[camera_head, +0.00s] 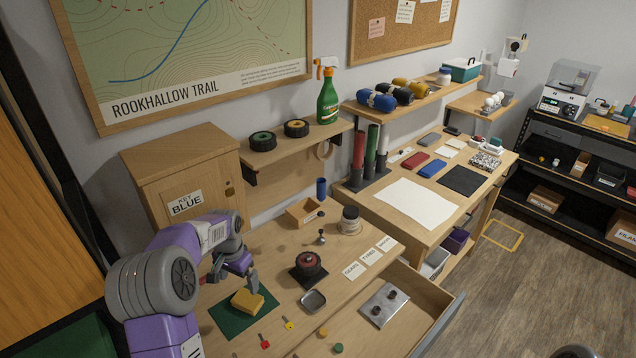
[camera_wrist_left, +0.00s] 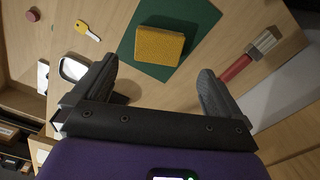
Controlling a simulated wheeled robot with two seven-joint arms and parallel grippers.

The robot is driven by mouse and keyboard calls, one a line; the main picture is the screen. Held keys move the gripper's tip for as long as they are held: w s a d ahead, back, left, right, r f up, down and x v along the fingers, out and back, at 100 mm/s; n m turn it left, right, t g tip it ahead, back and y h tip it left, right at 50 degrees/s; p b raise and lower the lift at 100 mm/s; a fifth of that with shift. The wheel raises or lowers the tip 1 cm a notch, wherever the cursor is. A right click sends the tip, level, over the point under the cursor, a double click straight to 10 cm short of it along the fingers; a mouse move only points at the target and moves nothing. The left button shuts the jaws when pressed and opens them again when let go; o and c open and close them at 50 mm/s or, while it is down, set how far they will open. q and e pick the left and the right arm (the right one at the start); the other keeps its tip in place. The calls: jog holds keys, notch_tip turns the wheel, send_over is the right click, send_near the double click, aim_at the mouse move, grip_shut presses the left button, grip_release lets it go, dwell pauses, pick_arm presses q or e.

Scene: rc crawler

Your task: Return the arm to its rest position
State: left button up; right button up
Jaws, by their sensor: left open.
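My left arm reaches in from the left in the head view. Its left gripper (camera_head: 234,277) is open and empty, just above the workbench (camera_head: 262,244) and behind a yellow sponge (camera_head: 247,303). In the left wrist view the two fingers of the left gripper (camera_wrist_left: 157,82) stand wide apart with nothing between them. The sponge (camera_wrist_left: 160,45) lies on a green mat (camera_wrist_left: 127,44) beyond the fingertips there. My right gripper is not in view.
A drawer (camera_head: 385,305) stands open at the bench's front. A wooden cabinet (camera_head: 185,170) rises behind the arm.

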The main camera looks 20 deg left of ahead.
aim_at(244, 302)
pick_arm(q)
notch_tip(244, 302, down, 12)
jog(key=shift+r+b, duration=0.2)
jog(key=shift+b, duration=0.5)
notch_tip(244, 302, up, 3)
jog(key=shift+w+f+p, duration=0.1)
jog(key=shift+f+p, duration=0.05)
jog(key=shift+p, duration=0.15)
jog(key=shift+r, duration=0.65)
